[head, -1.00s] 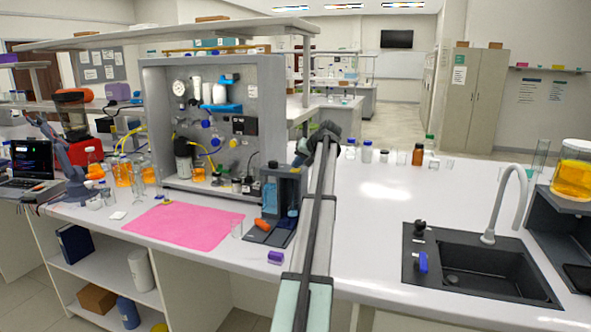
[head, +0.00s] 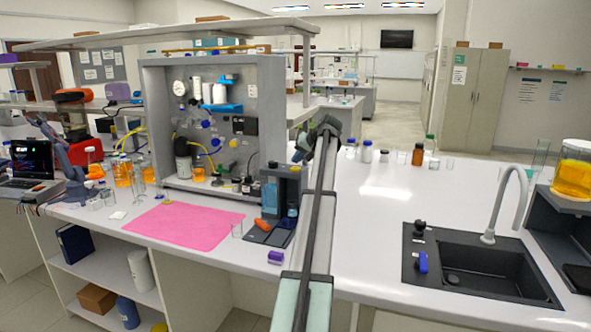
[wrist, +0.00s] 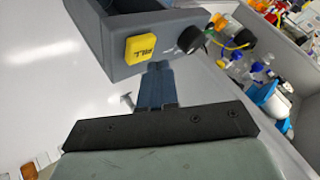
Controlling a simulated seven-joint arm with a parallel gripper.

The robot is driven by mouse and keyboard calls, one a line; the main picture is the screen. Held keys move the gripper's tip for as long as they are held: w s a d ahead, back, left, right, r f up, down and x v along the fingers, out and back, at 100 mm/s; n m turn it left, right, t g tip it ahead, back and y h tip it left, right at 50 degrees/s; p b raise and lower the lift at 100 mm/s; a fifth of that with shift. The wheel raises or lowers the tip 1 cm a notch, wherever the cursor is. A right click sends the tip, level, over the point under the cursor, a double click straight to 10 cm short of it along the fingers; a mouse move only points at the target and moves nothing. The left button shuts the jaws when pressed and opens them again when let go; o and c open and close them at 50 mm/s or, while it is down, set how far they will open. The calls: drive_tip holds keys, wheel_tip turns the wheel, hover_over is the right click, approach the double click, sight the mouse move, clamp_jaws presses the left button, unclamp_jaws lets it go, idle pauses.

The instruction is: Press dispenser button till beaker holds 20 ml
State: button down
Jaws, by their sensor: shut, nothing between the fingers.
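The dispenser (head: 270,193) is a grey-blue stand with an orange item on its base, on the bench right of the pink mat. In the wrist view its top housing (wrist: 190,28) carries a yellow button (wrist: 141,47) with dark lettering that looks like FILL. My gripper (wrist: 157,68) is shut and empty, its tips close to the housing's lower edge, just below and right of the button in the picture. I cannot tell if they touch. A small clear beaker (head: 237,229) stands left of the dispenser. A light-blue shape (head: 292,213) shows inside the dispenser; its level is unreadable.
The pink mat (head: 185,226) lies left of the dispenser, with a tall grey rig panel (head: 240,95) behind. A purple block (head: 275,257) sits near the bench's front edge. A black sink (head: 480,265) is at right. The bench between is mostly clear.

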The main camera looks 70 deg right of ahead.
sight(297, 168)
drive_tip(key=shift+r, duration=0.1)
drive_tip(key=shift+r, duration=2.4)
drive_tip(key=shift+a+f, duration=0.1)
